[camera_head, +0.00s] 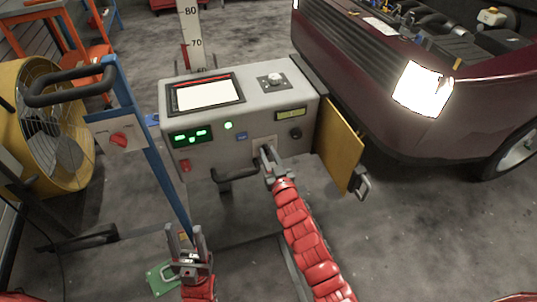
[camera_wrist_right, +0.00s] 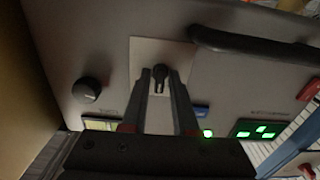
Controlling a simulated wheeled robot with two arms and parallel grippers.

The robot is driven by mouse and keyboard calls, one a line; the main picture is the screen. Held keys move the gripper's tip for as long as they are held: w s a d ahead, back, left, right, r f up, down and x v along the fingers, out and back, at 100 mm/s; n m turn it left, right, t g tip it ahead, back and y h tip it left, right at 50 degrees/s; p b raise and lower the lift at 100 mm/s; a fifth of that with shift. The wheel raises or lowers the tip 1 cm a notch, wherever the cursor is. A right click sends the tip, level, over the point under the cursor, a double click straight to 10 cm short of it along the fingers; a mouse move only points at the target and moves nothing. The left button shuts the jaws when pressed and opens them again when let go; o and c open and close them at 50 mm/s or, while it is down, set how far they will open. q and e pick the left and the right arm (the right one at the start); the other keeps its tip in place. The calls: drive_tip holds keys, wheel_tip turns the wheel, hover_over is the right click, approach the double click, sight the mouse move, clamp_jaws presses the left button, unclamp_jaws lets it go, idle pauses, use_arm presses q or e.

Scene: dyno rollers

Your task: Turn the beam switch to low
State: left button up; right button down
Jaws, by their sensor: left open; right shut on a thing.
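The beam switch (camera_wrist_right: 159,76) appears as a small dark lever on a light square plate (camera_wrist_right: 146,50) on the front of the grey tester box (camera_head: 210,152). My right gripper (camera_head: 266,153) reaches up to that front panel. In the right wrist view its two fingers (camera_wrist_right: 160,82) stand close on either side of the lever and are shut on it. In the head view the gripper hides most of the switch. I cannot read its markings or setting. My left gripper (camera_head: 186,236) is open and empty, low in front of the box, with its fingers pointing up.
A dark red vehicle with a lit headlight (camera_head: 422,88) stands at the right. A yellow panel (camera_head: 340,145) sticks out at the box's right side. A black handle (camera_head: 236,175) juts below the panel. A blue post (camera_head: 150,150), red knob (camera_head: 119,139) and yellow fan (camera_head: 50,130) are left.

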drive_tip(key=n, duration=0.4)
drive_tip(key=shift+f+n+b, duration=0.1)
drive_tip(key=shift+n+b, duration=0.2)
drive_tip(key=shift+n, duration=1.5)
drive_tip(key=shift+b, duration=0.3)
drive_tip(key=c, duration=0.9)
unclamp_jaws()
drive_tip(key=shift+s, duration=0.1)
drive_tip(key=p+v, duration=0.1)
drive_tip(key=v, duration=1.6)
drive_tip(key=shift+s, duration=0.15)
